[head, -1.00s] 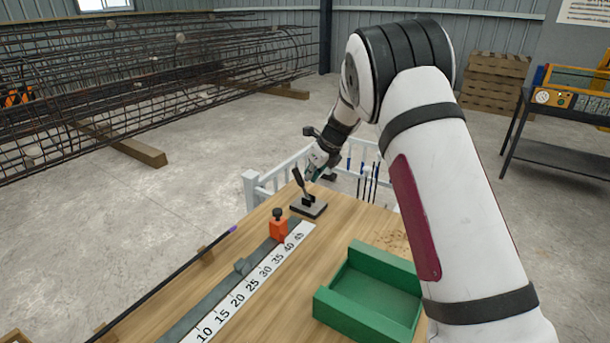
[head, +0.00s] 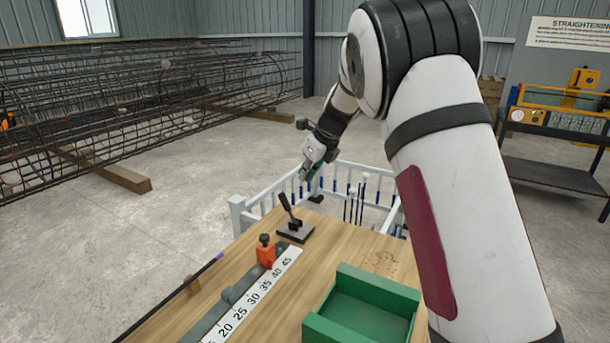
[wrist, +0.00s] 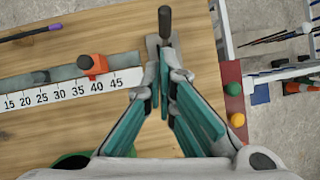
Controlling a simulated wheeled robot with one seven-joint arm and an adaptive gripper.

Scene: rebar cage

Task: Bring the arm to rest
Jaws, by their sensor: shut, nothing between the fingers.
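My gripper (head: 309,172) is shut and empty in the head view. It hangs in the air above the far end of the wooden bench (head: 345,247), near the white-railed rack. In the wrist view its teal fingers (wrist: 164,100) meet at the tips, in front of the lever tool's base. My arm reaches across the right half of the head view. The black-handled lever tool (head: 294,228) stands on the bench below the gripper and apart from it; its handle also shows in the wrist view (wrist: 165,22).
The bench carries a numbered scale (head: 255,297), an orange stop (head: 266,252), a green tray (head: 362,310) and a dark rod with a purple end (head: 180,290). A white-railed rack (head: 345,180) holds rods beyond it. Rebar cages (head: 150,90) lie left; a dark table (head: 553,172) stands right.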

